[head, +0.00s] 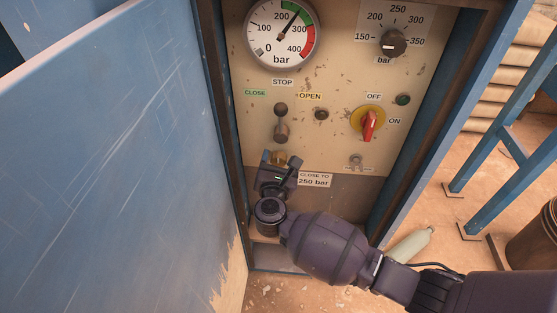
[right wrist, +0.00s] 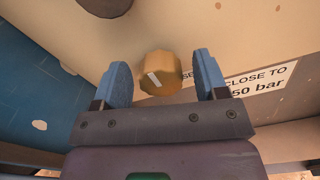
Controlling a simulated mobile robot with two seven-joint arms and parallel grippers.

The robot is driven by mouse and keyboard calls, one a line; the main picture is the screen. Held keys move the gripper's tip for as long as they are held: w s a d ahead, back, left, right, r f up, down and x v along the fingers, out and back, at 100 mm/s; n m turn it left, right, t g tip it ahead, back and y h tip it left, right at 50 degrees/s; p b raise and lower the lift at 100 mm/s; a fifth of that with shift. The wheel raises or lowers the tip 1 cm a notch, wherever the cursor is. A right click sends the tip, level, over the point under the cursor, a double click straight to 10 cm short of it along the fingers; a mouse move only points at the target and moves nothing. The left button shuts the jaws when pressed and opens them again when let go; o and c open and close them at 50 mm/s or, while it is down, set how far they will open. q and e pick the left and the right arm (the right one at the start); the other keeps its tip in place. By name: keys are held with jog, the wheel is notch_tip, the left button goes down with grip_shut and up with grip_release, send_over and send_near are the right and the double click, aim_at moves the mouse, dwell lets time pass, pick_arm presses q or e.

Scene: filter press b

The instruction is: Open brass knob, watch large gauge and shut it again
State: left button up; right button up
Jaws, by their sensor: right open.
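The brass knob (right wrist: 160,74) sits between the two blue fingers of my right gripper (right wrist: 166,82) in the right wrist view, with a gap on each side. A white mark shows on its face. In the head view the knob (head: 279,158) is partly covered by my right gripper (head: 279,162), which is open around it. The large gauge (head: 281,29) is at the top left of the panel. My left gripper is not in view.
A lever (head: 281,124) stands above the knob. A red switch (head: 369,125) on yellow and a black dial (head: 393,43) are to the right. A label (head: 314,179) reads "CLOSE TO 250 bar". A blue door (head: 110,150) stands left. A bottle (head: 411,244) lies on the floor.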

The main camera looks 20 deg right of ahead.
jog(key=shift+w+d, duration=0.1)
jog(key=shift+w, duration=0.05)
jog(key=c, duration=0.9)
jog(key=shift+c, duration=0.2)
